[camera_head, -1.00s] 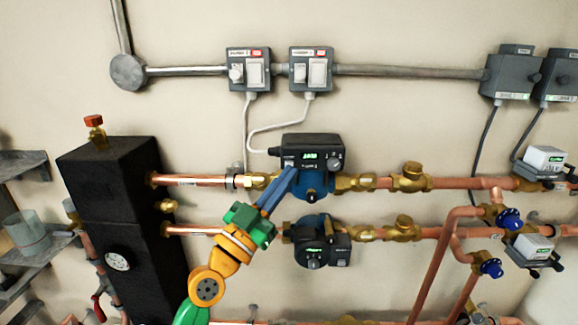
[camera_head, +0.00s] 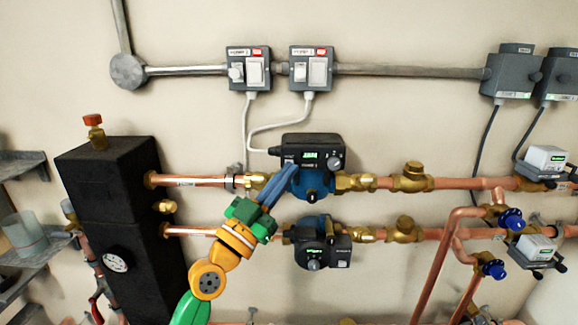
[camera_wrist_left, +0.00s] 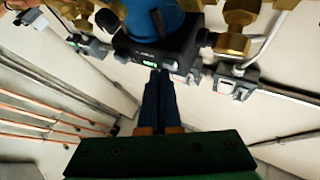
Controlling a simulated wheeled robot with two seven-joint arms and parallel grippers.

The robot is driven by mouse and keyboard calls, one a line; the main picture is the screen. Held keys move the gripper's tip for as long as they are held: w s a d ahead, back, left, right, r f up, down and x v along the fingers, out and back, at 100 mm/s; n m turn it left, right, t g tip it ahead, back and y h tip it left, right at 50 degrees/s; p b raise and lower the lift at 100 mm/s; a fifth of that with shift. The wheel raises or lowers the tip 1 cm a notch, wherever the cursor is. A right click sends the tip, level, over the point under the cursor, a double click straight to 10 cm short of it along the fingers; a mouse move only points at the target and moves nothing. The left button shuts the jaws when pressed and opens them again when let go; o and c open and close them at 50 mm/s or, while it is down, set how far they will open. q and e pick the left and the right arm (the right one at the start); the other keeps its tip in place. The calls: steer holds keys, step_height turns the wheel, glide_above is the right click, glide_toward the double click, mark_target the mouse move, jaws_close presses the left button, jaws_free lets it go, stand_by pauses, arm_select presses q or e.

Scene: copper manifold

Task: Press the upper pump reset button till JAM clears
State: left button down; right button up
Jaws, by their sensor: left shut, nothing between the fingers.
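The upper pump (camera_head: 312,178) has a blue body and a dark control head (camera_head: 311,148) with a small lit green display (camera_head: 310,155) and a round knob at its right. The display text is too small to read. My left gripper (camera_head: 291,168) is shut and empty, its blue fingers pointing up at the lower left part of the control head. In the left wrist view the closed fingertips (camera_wrist_left: 158,72) reach the edge of the pump head (camera_wrist_left: 158,48). Contact with the button cannot be told, and the button is hidden by or near the fingertips. My right gripper is not in view.
The lower pump (camera_head: 322,243) sits just below, right of my left gripper. Copper pipes (camera_head: 205,181) with brass valves run across the wall. Two switch boxes (camera_head: 249,70) hang above with looping cables.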

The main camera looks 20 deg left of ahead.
arm_select(q)
steer(key=shift+w, duration=0.2)
steer(key=shift+s, duration=0.1)
stand_by(0.4)
steer(key=shift+s+d+p, duration=0.2)
steer(key=shift+s+p, duration=0.2)
steer(key=shift+s, duration=0.35)
steer(key=s+p, duration=0.1)
steer(key=s, duration=0.1)
steer(key=s+d+p, duration=0.1)
steer(key=s, duration=0.1)
steer(key=shift+s+d, duration=0.2)
steer(key=shift+s, duration=0.2)
